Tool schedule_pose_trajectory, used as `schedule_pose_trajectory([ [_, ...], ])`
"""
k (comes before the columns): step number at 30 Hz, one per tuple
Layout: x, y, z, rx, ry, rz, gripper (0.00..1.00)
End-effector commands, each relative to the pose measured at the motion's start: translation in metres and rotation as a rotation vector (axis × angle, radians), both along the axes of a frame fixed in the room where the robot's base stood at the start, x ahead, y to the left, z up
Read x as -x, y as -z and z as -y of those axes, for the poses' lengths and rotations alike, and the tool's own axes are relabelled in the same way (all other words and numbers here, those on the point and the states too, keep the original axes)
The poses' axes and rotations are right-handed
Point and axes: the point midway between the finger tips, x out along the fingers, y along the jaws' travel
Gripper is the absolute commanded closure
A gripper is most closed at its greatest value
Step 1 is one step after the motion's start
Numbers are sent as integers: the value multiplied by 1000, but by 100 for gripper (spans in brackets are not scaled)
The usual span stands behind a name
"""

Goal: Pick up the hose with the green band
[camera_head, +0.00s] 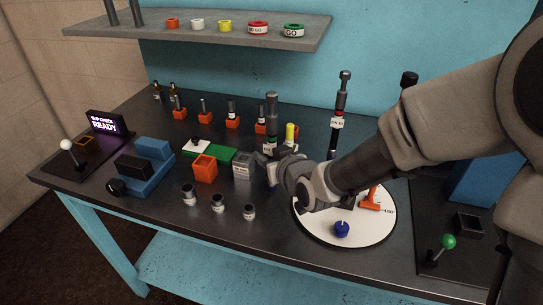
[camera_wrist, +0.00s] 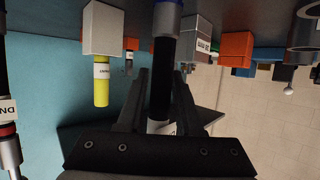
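A dark hose with a grey top end (camera_head: 271,105) and a green band stands upright near the middle of the table. My gripper (camera_head: 265,160) is low at this hose, its fingers largely hidden by my wrist. In the wrist view, which is upside down, a black hose (camera_wrist: 166,55) with a white label and a blue collar runs between the two fingers of my gripper (camera_wrist: 163,75). It seems to be the same hose, but no green shows there. The fingers flank it closely; I cannot tell if they press on it.
A yellow hose (camera_head: 290,133) stands just right of it; it also shows in the wrist view (camera_wrist: 101,85). A grey block (camera_head: 243,166) and an orange block (camera_head: 205,169) are left. A tall labelled hose (camera_head: 340,105) stands behind my arm. A white disc (camera_head: 320,232) lies at right.

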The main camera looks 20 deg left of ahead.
Motion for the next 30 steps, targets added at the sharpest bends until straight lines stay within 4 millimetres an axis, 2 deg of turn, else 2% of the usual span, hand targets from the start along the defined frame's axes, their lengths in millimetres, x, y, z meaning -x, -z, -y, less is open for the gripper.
schedule_pose_trajectory([
  [1,0,0,0,0,0,0,76],
  [5,0,0,0,0,0,0,100],
  [30,0,-1,0,-1,0,1,100],
])
